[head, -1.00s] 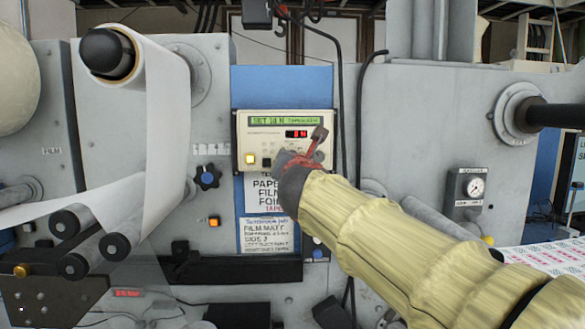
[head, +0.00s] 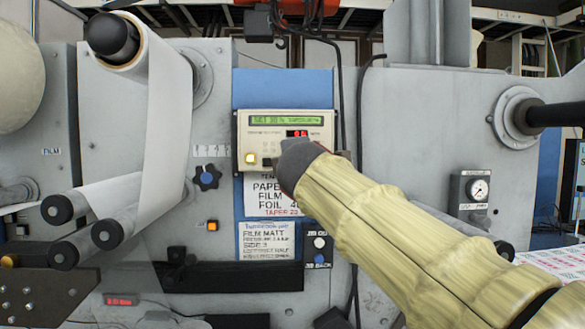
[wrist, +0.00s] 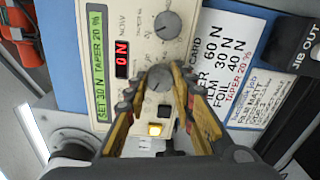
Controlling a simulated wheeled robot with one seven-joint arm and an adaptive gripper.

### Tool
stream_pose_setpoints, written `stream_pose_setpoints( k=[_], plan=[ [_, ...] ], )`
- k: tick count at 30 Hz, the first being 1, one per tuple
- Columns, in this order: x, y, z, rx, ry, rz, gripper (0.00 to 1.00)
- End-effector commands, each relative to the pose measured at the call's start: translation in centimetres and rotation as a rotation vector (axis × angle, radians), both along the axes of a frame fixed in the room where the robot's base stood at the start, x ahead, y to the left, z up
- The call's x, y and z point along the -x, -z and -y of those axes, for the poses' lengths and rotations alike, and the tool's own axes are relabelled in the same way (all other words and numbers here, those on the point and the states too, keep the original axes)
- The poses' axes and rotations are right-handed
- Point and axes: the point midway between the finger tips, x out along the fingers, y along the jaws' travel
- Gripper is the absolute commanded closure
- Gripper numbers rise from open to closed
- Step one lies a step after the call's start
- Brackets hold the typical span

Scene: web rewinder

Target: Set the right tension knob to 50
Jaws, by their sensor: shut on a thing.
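The cream control panel (head: 242,128) hangs in the middle of the head view. In the wrist view it appears turned sideways, and its green display (wrist: 97,65) reads SET 30 N TAPER 20 %. A red readout (wrist: 122,58) shows 0 N. My gripper (wrist: 161,72) is shut on a round grey knob (wrist: 159,82) of this panel, one finger on each side. A second grey knob (wrist: 168,25) is free, further to the panel's right. Labels by the knobs are too small to read. In the head view my wrist hides the fingers and both knobs.
A lit yellow button (wrist: 155,129) is close by the fingers. A paper card (head: 268,195) with tension values is fixed below the panel. A cable (head: 360,110) runs down to the panel's right.

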Motion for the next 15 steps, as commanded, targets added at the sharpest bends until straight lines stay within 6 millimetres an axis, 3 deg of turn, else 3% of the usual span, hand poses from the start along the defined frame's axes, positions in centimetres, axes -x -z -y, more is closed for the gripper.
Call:
stream_pose_setpoints(
  k=[15],
  plan=[
    [-0.05, 0.29, 0.01, -0.467, 0.001, -0.002, 1.0]
  ],
)
